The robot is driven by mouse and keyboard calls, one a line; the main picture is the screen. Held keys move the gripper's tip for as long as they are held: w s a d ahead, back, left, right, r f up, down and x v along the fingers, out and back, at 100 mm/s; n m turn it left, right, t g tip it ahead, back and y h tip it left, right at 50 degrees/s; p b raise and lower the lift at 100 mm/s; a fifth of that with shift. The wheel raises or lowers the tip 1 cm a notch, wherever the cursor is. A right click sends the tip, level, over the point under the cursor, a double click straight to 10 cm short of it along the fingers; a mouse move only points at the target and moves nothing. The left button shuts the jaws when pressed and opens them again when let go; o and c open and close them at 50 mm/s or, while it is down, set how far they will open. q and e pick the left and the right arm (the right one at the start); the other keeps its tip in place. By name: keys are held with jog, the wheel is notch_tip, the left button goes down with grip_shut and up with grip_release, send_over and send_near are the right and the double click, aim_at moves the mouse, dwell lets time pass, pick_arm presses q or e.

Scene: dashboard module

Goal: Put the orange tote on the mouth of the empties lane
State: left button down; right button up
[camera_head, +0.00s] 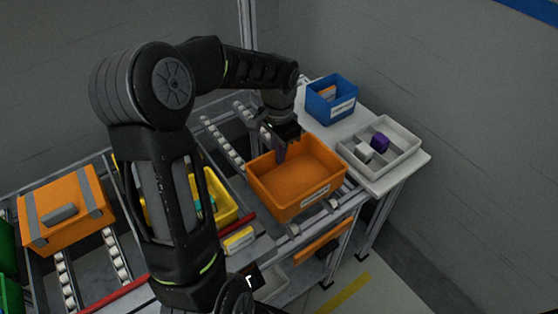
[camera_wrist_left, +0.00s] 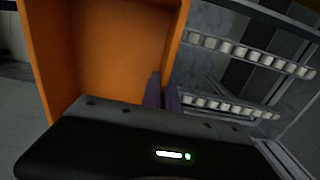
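The empty orange tote (camera_head: 306,207) is over the front end of the right-hand roller lane (camera_head: 222,142), upright as far as I see. I cannot tell whether it rests on the rollers. My left gripper (camera_head: 281,152) is at its back left wall. In the left wrist view, my left gripper's fingers (camera_wrist_left: 162,92) are close together at the edge of the tote (camera_wrist_left: 110,45), one on each side of the wall, and appear shut on it. No sign names the empties lane. My right gripper does not show.
A white table (camera_head: 412,163) at the right holds a blue bin (camera_head: 331,108) and a grey divided tray (camera_head: 362,172) with small blocks. A yellow bin (camera_head: 222,205) and a closed orange case (camera_head: 64,210) stand to the left. Another roller lane (camera_head: 115,256) is at the lower left.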

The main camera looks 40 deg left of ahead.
pick_arm(q)
jog(key=shift+f, duration=1.55)
jog(key=shift+f, duration=0.15)
jog(key=c, duration=1.6)
grip_release()
jog(key=shift+c, duration=0.2)
notch_tip(320, 180, up, 12)
jog(key=shift+r, duration=0.15)
